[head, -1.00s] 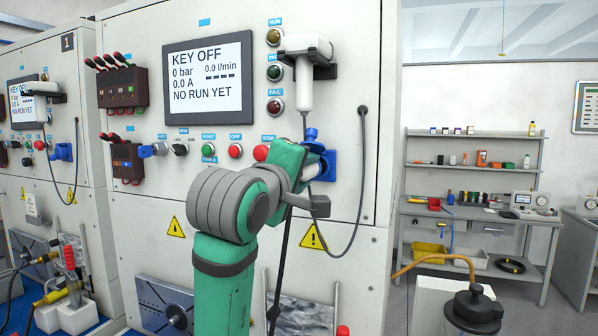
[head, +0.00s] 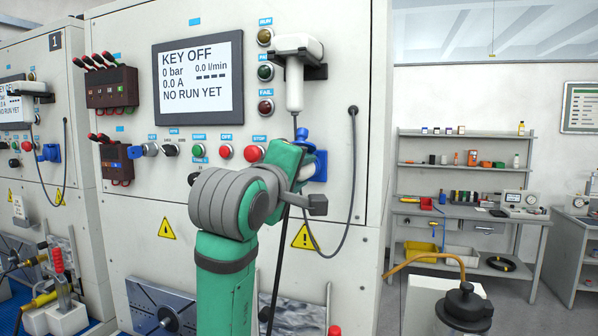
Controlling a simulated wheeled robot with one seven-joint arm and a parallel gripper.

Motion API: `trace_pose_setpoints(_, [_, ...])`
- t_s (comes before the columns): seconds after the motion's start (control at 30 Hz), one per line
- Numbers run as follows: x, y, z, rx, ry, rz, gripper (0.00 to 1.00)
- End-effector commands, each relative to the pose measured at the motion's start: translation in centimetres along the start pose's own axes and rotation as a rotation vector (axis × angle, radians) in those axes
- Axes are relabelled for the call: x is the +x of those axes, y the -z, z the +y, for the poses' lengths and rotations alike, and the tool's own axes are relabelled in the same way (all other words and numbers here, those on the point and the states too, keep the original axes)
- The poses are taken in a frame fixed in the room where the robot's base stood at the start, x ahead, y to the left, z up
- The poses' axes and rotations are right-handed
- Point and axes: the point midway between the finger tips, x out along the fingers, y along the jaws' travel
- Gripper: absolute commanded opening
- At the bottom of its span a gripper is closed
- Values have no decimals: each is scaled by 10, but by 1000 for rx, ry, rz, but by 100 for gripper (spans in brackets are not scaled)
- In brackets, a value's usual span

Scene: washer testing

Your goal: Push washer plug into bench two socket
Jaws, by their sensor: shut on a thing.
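The blue bench two socket (head: 320,167) is on the right part of the large white panel, below the white scanner-like unit. Its blue lid (head: 303,137) stands up at the top. My gripper (head: 304,168) is at the socket, shut on the washer plug, with its fingers mostly hidden behind my green wrist. The plug is hidden too, so I cannot tell how deep it sits in the socket. A black cable (head: 281,262) hangs down from beneath my wrist.
The panel's screen (head: 199,82) reads KEY OFF and NO RUN YET. A white holstered unit (head: 296,80) hangs just above the socket, and its grey cable (head: 354,170) loops close on the right. Bench one (head: 40,110) is at the left.

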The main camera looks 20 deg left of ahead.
Motion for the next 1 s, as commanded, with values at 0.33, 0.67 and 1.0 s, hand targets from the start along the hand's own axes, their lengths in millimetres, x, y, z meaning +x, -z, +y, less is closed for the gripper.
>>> trace_pose_setpoints(0.33, [3, -8, 4, 0, -6, -12, 12])
trace_pose_setpoints(0.67, [4, -6, 3, 3, -5, -9, 12])
trace_pose_setpoints(1.0, [9, -5, 3, 3, -5, -8, 45])
